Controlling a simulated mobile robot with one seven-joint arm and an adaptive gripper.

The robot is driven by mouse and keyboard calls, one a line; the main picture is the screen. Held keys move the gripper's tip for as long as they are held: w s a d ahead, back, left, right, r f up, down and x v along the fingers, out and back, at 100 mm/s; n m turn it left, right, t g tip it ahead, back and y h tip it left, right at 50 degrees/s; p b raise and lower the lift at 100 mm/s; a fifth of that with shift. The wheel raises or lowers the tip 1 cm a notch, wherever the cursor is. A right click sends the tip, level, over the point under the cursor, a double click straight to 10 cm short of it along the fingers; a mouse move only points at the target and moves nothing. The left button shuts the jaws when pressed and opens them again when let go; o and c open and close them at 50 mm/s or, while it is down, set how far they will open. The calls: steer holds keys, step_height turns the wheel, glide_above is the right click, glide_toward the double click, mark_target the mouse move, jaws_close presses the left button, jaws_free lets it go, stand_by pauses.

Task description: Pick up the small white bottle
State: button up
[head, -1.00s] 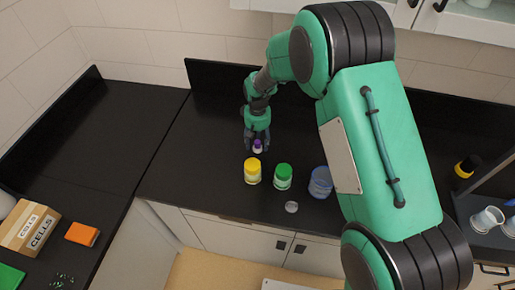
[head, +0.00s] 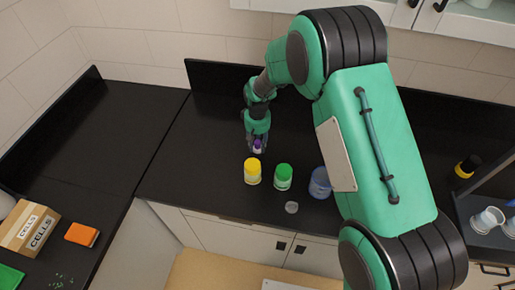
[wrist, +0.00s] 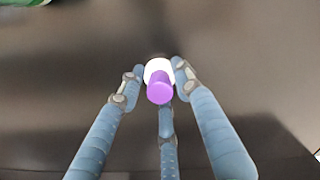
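The small white bottle (wrist: 158,69) has a purple cap and shows near the centre of the wrist view. In the head view, its cap (head: 257,144) shows at the tips of my gripper (head: 257,137), over the dark counter behind the yellow-lidded jar. In the wrist view, the three fingers of my gripper (wrist: 160,78) close in around the bottle, one on each side and one below the cap. The side fingertips lie against its sides. The bottle looks upright; I cannot tell whether its base touches the counter.
A yellow-lidded jar (head: 252,172), a green-lidded jar (head: 283,177) and a blue container (head: 320,183) stand just in front. A small clear dish (head: 291,207) lies near the counter's front edge. The counter left of my gripper is clear up to the back wall.

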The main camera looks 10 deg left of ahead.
mark_target(258, 142)
steer(key=shift+c, duration=0.6)
steer(key=shift+r+p, duration=0.35)
steer(key=shift+r, duration=4.7)
